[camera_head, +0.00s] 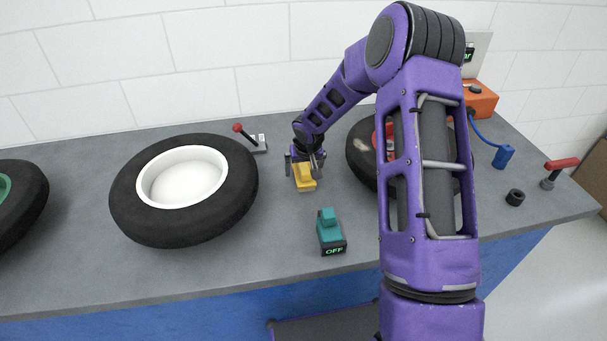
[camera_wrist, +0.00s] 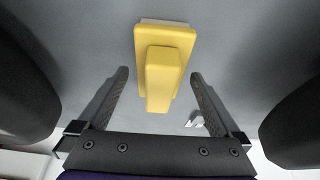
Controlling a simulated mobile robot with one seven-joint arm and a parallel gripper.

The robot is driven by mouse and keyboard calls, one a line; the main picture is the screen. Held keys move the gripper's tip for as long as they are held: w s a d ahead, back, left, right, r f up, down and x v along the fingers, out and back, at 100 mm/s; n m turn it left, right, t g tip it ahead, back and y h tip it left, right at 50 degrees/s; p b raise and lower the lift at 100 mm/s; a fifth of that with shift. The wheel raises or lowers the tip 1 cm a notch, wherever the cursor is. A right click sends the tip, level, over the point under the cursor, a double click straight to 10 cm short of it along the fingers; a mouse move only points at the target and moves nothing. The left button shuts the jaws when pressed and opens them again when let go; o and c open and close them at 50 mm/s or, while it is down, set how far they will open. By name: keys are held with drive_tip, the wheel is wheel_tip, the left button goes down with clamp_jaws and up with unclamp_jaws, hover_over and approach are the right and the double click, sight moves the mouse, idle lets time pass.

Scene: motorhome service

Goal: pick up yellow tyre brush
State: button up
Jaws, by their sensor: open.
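The yellow tyre brush (camera_head: 306,184) lies on the grey worktop between two tyres, below the end of my arm. In the wrist view the brush (camera_wrist: 165,60) shows a wide yellow block with a raised handle that points down between my fingers. My gripper (camera_head: 304,163) is open above it, and in the wrist view the two fingers (camera_wrist: 158,82) stand on either side of the handle, with gaps on both sides. I cannot tell the exact height of the fingers over the brush.
A white-rimmed tyre (camera_head: 125,204) lies left and a red-hubbed tyre (camera_head: 361,150) right, partly behind my arm. A teal device reading OFF (camera_head: 330,232) stands in front. A red-knobbed lever (camera_head: 259,144) is behind. An orange box (camera_head: 482,100) and blue tool (camera_head: 503,157) are at right.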

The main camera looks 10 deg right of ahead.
sight(304, 165)
drive_tip(key=c, duration=1.5)
wheel_tip(304, 165, up, 10)
drive_tip(key=shift+r+p, duration=0.1)
drive_tip(key=shift+p, duration=0.45)
